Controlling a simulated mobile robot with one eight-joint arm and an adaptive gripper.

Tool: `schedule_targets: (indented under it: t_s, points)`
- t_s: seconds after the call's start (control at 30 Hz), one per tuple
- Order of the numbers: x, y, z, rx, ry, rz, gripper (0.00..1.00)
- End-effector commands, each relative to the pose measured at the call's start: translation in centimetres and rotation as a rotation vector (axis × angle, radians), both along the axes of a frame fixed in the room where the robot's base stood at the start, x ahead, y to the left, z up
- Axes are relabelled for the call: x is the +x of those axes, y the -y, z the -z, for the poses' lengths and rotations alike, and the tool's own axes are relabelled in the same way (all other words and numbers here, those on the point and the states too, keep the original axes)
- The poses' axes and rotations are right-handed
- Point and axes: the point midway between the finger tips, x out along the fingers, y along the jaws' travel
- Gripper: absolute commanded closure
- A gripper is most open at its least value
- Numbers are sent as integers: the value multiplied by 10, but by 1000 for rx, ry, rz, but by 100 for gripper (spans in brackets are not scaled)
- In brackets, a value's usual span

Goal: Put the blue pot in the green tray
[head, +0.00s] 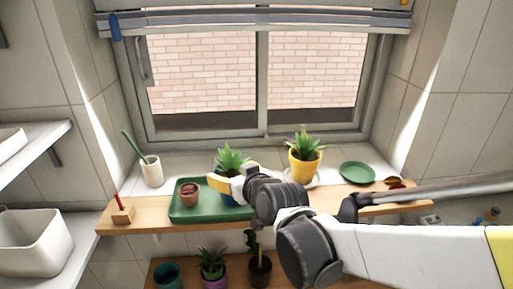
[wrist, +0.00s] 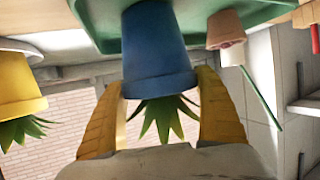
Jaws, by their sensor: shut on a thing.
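The blue pot (wrist: 158,50) holds a spiky green plant and sits between the two yellow fingers of my gripper (wrist: 160,88) in the wrist view. The fingers are shut on it near its rim. In the head view my gripper (head: 226,184) is over the right part of the green tray (head: 184,213), and my wrist hides much of the pot. The tray lies on the wooden shelf and shows at the top of the wrist view (wrist: 95,20). The pot's base is over the tray; I cannot tell whether it touches.
A small terracotta pot (head: 188,193) stands in the tray's left part. A yellow pot (head: 304,165) with a plant stands on a saucer to the right, near a green plate (head: 357,172). A white cup (head: 151,172) stands behind left. A wooden block (head: 123,214) is at the shelf's left end.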

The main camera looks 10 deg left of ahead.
Motion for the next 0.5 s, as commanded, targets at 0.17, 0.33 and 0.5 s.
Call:
schedule_targets:
  t_s: [0.17,0.33,0.5]
  points:
    - [0,0,-1,1,1,0,60]
    - [0,0,2,0,0,0,0]
    - [0,0,1,0,0,0,0]
